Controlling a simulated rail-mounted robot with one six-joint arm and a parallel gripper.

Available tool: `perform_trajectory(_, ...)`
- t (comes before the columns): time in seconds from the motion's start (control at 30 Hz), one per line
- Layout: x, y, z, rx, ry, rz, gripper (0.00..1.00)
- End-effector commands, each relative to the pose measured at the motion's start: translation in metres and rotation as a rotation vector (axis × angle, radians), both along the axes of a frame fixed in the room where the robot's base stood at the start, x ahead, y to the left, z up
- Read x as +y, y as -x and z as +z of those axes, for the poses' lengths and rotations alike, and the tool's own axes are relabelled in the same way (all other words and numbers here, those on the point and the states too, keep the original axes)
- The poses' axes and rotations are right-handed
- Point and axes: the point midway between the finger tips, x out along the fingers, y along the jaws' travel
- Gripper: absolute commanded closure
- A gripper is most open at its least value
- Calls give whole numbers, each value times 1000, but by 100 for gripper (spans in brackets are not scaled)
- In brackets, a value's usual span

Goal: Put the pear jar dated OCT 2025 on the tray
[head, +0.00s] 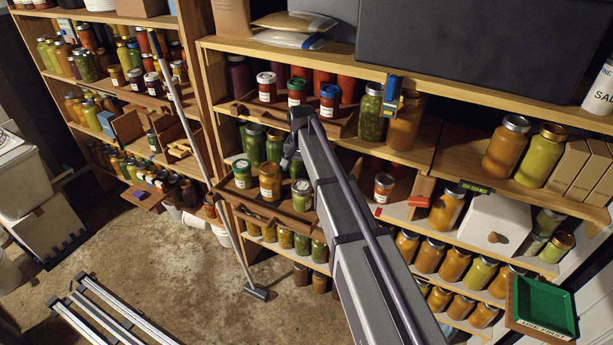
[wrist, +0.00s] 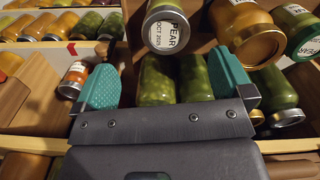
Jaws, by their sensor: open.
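The pear jar (wrist: 166,28) has a white lid label reading PEAR, OCT 2025, and stands at the top of the wrist view. In the head view it looks to be the pale-lidded jar (head: 302,197) at the right of the pulled-out wooden drawer (head: 254,207). My gripper (wrist: 168,82) is open with teal fingertips apart and the jar beyond them. In the head view my gripper (head: 290,157) is small and partly hidden by my arm, above the drawer's jars. The green tray (head: 541,304) marked USE FIRST is at the lower right and looks empty.
A gold-lidded orange jar (wrist: 245,30) and a green-lidded jar (wrist: 304,32) with a partly cut-off label stand beside the pear jar. Green jars (wrist: 158,82) lie in view between my fingertips. A white box (head: 493,222) and shelves of jars stand between drawer and tray.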

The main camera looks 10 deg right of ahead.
Motion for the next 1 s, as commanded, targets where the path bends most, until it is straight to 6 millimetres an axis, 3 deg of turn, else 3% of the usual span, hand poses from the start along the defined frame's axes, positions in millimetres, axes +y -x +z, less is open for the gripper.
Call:
perform_trajectory(0.2,2,204,-1,1,0,286,2)
perform_trajectory(0.3,2,273,-1,1,1,411,2)
perform_trajectory(0.33,2,285,-1,1,1,436,2)
perform_trajectory(0.4,2,299,-1,1,1,472,2)
perform_trajectory(0.63,2,296,-1,1,0,480,2)
perform_trajectory(0.8,2,295,-39,1,0,479,2)
perform_trajectory(1.0,2,295,-31,1,0,478,2)
